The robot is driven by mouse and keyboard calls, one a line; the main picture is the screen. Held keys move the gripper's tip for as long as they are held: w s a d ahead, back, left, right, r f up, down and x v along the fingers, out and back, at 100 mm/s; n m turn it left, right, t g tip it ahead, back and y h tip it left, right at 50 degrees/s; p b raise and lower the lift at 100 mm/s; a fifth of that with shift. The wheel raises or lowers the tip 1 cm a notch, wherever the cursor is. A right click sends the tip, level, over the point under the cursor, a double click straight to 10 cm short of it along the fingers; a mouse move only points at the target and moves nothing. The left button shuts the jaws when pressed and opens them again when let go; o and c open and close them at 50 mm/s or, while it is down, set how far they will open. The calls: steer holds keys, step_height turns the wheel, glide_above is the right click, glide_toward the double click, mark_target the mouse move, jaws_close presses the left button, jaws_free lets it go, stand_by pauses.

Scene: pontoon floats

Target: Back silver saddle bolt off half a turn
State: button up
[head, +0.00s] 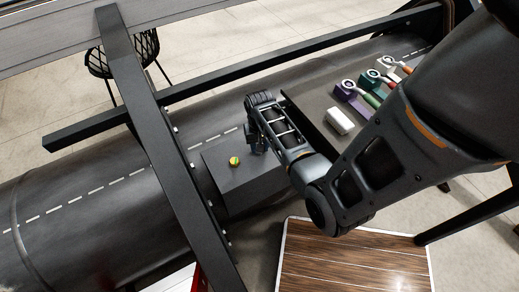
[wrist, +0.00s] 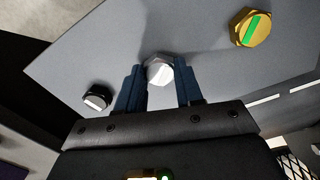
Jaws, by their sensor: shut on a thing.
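The silver saddle bolt (wrist: 159,69) has a hexagonal head with a pale mark on it and stands on the grey plate. In the wrist view my gripper (wrist: 159,82) has its two blue fingers on either side of it, and it is shut on the bolt's head. A brass bolt with a green stripe (wrist: 251,28) stands to the right, and a black bolt with a white stripe (wrist: 96,99) to the left. In the head view the brass bolt (head: 234,161) shows on the grey saddle block (head: 228,186); my gripper (head: 257,143) and arm hide the silver bolt there.
A dark tray (head: 309,112) right of my gripper holds a white block (head: 340,121) and several coloured holders with ring-ended tools (head: 345,88). A black beam (head: 165,150) crosses the big dark float (head: 85,205) left of the block. A wooden deck panel (head: 350,262) lies in front.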

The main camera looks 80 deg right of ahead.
steer(key=n, duration=0.4)
steer(key=shift+n, duration=0.4)
steer(key=o, duration=0.9)
steer(key=shift+r, duration=0.15)
steer(key=shift+r, duration=2.9)
step_height(320, 180, up, 8)
steer(key=shift+f, duration=0.1)
